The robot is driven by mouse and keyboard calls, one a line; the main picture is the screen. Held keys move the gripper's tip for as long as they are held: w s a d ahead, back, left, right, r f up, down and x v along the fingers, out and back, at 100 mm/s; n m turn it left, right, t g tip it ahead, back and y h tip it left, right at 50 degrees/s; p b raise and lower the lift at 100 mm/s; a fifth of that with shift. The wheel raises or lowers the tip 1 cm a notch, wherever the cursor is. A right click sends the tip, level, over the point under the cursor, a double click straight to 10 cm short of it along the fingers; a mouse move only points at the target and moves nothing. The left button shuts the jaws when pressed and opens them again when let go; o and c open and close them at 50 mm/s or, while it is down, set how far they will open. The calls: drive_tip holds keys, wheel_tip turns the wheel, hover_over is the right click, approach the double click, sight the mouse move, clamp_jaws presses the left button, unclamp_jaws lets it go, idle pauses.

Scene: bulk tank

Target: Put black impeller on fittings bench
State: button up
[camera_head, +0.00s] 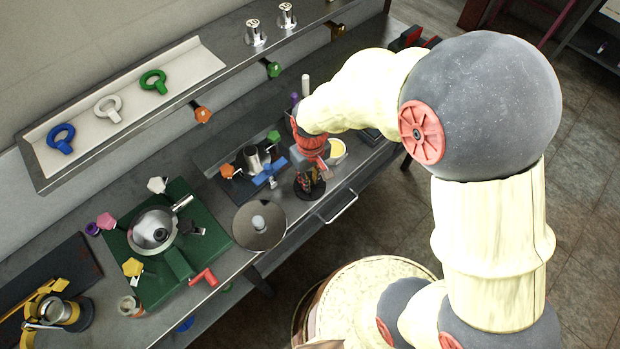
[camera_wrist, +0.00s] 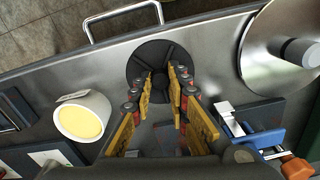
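The black impeller (camera_wrist: 152,58), a dark round disc with raised vanes, lies flat on the steel bench (camera_wrist: 205,48) near its front edge in the wrist view. My gripper (camera_wrist: 161,75) is open, with its yellow fingers apart over the near half of the impeller, one on each side of its middle. Whether the fingertips touch it I cannot tell. In the head view my gripper (camera_head: 308,183) points down at the bench, and the impeller (camera_head: 318,190) shows only partly beneath it. No label shows which surface is the fittings bench.
A white cup with yellow contents (camera_wrist: 83,117) stands left of the impeller in the wrist view. A wide steel disc with a hub (camera_wrist: 265,55) is to the right, with a blue clamp (camera_wrist: 262,138) nearer. A green mat (camera_head: 160,285) holds a metal bowl and fittings.

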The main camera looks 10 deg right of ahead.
drive_tip(key=o, duration=0.4)
drive_tip(key=shift+r, duration=0.1)
wheel_tip(320, 180, up, 12)
drive_tip(key=p, duration=0.3)
drive_tip(key=s+d+r+m+t, duration=0.1)
drive_tip(key=s+d+r+t, duration=0.1)
drive_tip(key=s+d+r, duration=0.2)
drive_tip(key=s+d+r+m+t, duration=0.2)
drive_tip(key=s+d+r, duration=0.2)
drive_tip(key=r, duration=0.5)
drive_tip(key=s+d+r+m+t, duration=0.1)
drive_tip(key=s+d+r, duration=0.3)
drive_tip(key=r, duration=0.2)
drive_tip(key=shift+s+r+m+t, duration=0.2)
drive_tip(key=shift+m+t, duration=0.1)
drive_tip(key=shift+t, duration=0.1)
drive_tip(key=shift+f, duration=0.1)
